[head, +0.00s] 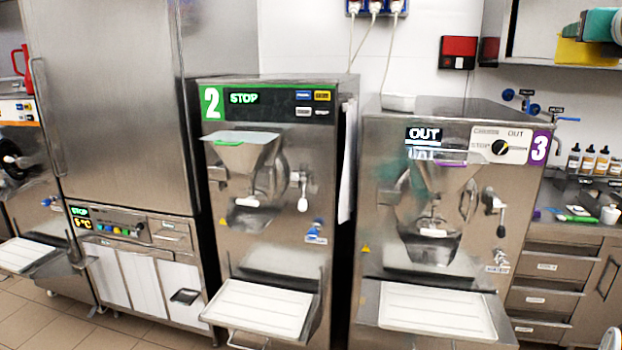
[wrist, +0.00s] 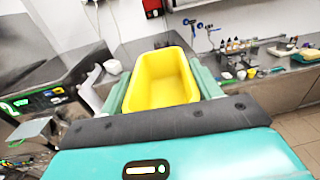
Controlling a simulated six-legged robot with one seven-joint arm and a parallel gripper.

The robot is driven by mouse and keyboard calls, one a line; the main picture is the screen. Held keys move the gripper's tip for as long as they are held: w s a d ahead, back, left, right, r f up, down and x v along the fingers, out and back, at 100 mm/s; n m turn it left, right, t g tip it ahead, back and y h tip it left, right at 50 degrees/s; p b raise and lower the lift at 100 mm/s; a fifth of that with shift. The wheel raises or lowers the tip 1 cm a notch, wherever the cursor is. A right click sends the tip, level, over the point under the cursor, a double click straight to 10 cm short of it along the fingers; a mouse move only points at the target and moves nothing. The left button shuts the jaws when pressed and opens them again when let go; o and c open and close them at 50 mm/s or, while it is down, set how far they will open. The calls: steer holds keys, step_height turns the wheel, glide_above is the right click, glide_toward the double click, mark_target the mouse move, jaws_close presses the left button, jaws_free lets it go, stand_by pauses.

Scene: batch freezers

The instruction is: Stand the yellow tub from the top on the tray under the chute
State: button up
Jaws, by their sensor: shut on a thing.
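The yellow tub (wrist: 160,103) is in my gripper (wrist: 162,82), its open top facing the wrist camera and its inside empty. The teal fingers press on its two long sides. In the head view the tub (head: 585,51) shows at the upper right edge, high up, with my teal gripper (head: 601,24) over it and partly cut off. Machine 3 has a steel chute (head: 437,195) on its front and a white tray (head: 437,311) below it. Machine 2 has a like chute (head: 243,160) and a white tray (head: 258,308). Both trays are bare.
A steel counter (head: 575,231) with several bottles (head: 588,160) lies at the right. A handle (head: 497,205) juts from machine 3's front. A tall steel cabinet (head: 105,100) stands left of machine 2.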

steer(key=w+d+f+m+h, duration=0.1)
steer(key=w+d+f, duration=0.25)
steer(key=f, duration=0.45)
steer(key=w+d+f+g+h, duration=0.1)
steer(key=w+d+f, duration=0.3)
steer(key=f, duration=0.5)
steer(key=w+d+f+m+h, duration=0.1)
steer(key=w+d+f, duration=0.1)
steer(key=w+f, duration=0.5)
steer(key=w+a+f, duration=0.2)
steer(key=f, duration=1)
steer(key=w+a+f+y, duration=0.1)
steer(key=f, duration=1.1)
steer(key=w+a+f, duration=0.2)
steer(key=f, duration=1)
steer(key=s+a+f+n+t+y, duration=0.2)
steer(key=s+a+f+n+y, duration=0.15)
steer(key=a+f, duration=1.55)
steer(key=s+a+f+n+y, duration=0.1)
steer(key=s+a+f+y, duration=0.1)
steer(key=s+a, duration=0.4)
steer(key=s+a+f+n+y, duration=0.1)
steer(key=s+a, duration=0.6)
steer(key=a, duration=0.8)
steer(key=shift+a+f+n+y, duration=0.25)
steer(key=shift+f+n+y, duration=0.1)
steer(key=shift+f+y, duration=0.5)
